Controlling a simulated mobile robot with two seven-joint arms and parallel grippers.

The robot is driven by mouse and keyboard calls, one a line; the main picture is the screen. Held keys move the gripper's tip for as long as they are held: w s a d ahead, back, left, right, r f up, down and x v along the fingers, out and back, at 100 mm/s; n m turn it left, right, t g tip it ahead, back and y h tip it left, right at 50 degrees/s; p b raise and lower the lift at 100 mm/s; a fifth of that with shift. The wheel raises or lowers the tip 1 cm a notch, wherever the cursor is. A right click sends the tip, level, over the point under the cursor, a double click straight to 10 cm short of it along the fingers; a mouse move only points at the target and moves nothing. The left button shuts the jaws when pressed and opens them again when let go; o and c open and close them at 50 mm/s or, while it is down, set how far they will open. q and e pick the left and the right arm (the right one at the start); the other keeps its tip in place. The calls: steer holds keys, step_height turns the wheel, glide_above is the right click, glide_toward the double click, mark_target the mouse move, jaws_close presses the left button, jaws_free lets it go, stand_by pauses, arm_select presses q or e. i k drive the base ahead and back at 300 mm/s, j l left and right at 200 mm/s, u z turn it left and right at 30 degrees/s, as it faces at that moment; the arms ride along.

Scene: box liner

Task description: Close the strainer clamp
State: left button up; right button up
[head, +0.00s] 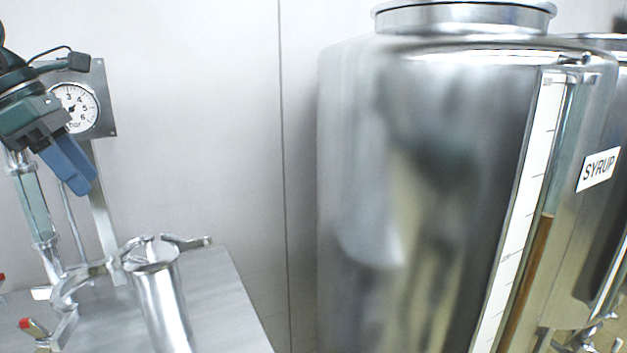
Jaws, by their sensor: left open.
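The strainer is an upright shiny metal cylinder (163,305) at the lower left of the head view. Its metal clamp (188,242) sits at the cylinder's top, with a short handle sticking out to the right. How far the clamp stands open is hard to tell. A curved metal pipe (72,283) meets the strainer's top from the left. My left gripper (82,183), dark green with blue fingers, is open and empty. It points down, above and left of the strainer, apart from the clamp. My right gripper is out of view.
A round pressure gauge (76,107) on a plate stands behind my left gripper. A sight glass (36,207) and red-tipped valve handles (27,324) are at the left. A large steel tank (400,200) with a SYRUP label (599,169) fills the right. Space above the strainer is free.

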mark_target(57, 294)
steer(key=k, duration=1.45)
